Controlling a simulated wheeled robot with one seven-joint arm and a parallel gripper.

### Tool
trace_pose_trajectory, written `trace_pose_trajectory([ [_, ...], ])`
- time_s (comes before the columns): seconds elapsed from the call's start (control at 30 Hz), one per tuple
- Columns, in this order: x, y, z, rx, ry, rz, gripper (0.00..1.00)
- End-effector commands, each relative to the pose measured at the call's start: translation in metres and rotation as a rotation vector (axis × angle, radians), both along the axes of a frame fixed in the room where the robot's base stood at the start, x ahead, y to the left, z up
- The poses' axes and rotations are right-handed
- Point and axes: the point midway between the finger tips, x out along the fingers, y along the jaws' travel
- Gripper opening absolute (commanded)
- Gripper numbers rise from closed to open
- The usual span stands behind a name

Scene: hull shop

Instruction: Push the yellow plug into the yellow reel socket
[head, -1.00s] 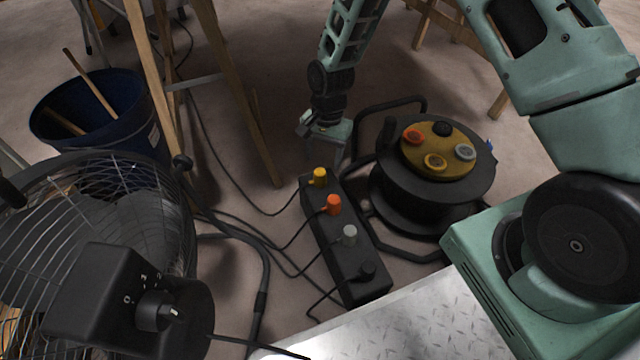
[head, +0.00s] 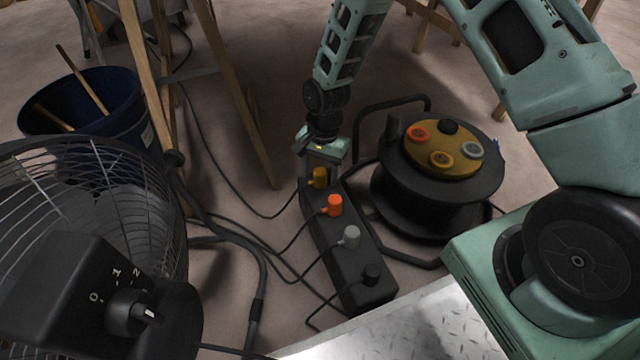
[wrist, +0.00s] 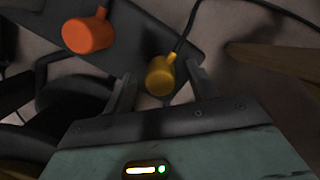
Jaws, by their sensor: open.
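The yellow plug (head: 319,177) stands at the far end of a black plug holder (head: 328,235), with its cable running left. My gripper (head: 321,172) is open just above it. In the wrist view the yellow plug (wrist: 161,76) shows between the two fingers of my gripper (wrist: 162,88), with space on both sides. The black cable reel (head: 430,198) stands to the right of the holder. On its yellow top plate (head: 462,169) is the yellow socket (head: 441,160), which looks empty. Orange, grey and black sockets share the plate.
Orange (head: 334,206), grey (head: 350,237) and black (head: 371,274) plugs stand in a row on the holder. A fan (head: 90,200) and a blue bucket (head: 125,125) are at left. A wooden trestle leg (head: 240,95) rises behind, and cables cross the floor.

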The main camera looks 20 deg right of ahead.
Motion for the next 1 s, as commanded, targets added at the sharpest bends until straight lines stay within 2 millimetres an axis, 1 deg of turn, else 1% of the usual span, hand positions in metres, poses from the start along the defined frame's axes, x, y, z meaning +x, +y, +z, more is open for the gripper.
trace_pose_trajectory([
  [0.03, -0.0002, 0.0004, -0.0054, 0.001, -0.001, 0.000, 0.58],
  [0.37, -0.0004, 0.0003, -0.0038, 0.000, 0.000, 0.000, 0.58],
  [0.4, -0.0005, 0.0003, -0.0038, 0.000, 0.000, 0.000, 0.55],
  [0.47, -0.0004, 0.0003, -0.0038, 0.000, 0.000, 0.000, 0.38],
  [0.5, -0.0004, 0.0003, -0.0038, 0.000, 0.000, 0.000, 0.27],
  [0.57, -0.0004, 0.0003, -0.0038, 0.000, 0.000, 0.000, 0.12],
  [0.87, -0.0004, 0.0003, -0.0031, 0.000, 0.000, 0.000, 0.12],
  [1.0, -0.0003, 0.0003, 0.0042, -0.001, -0.001, 0.000, 0.12],
])
